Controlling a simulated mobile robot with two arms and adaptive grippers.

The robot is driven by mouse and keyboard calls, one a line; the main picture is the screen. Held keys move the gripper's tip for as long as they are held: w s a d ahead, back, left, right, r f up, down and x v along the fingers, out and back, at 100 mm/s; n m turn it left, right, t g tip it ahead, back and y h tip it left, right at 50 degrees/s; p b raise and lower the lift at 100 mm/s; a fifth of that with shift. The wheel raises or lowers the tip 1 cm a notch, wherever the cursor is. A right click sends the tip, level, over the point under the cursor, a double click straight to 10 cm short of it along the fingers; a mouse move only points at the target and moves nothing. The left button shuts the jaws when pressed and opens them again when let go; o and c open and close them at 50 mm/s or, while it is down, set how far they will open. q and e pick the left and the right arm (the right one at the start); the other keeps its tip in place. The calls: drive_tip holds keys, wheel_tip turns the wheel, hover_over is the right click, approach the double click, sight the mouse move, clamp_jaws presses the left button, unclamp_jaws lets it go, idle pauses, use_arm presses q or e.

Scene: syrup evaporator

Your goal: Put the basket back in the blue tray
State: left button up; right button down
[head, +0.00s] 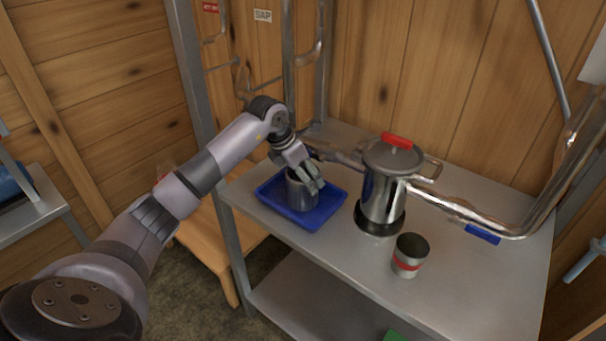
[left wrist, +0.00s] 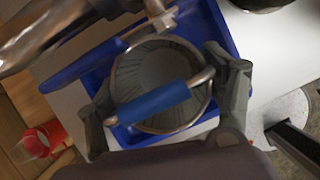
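The basket (head: 301,193) is a grey metal cup standing in the blue tray (head: 323,212) on the metal table. In the left wrist view, the basket (left wrist: 160,72) shows its open round top, with a blue handle bar (left wrist: 153,103) across it. The blue tray (left wrist: 215,25) shows behind and around it. My left gripper (head: 310,181) is at the basket's top. In the left wrist view, its fingers (left wrist: 165,105) are spread wide, one on each side of the basket; whether they touch it is unclear. My right gripper is not in view.
A lidded steel pot (head: 380,190) with a red lid grip stands right of the tray. A metal cup with a red band (head: 409,257) stands in front of it. Metal pipes (head: 470,215) run behind and right. The table's front right (head: 480,285) is clear.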

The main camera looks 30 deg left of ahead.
use_arm(q)
drive_tip(key=shift+o, duration=1.2)
drive_tip(key=shift+r, duration=0.2)
drive_tip(key=shift+s+a+r, duration=0.1)
drive_tip(key=shift+r, duration=0.15)
drive_tip(key=b+v, duration=0.1)
drive_tip(key=v, duration=1)
drive_tip(key=shift+s, duration=0.2)
drive_tip(key=shift+r, duration=0.1)
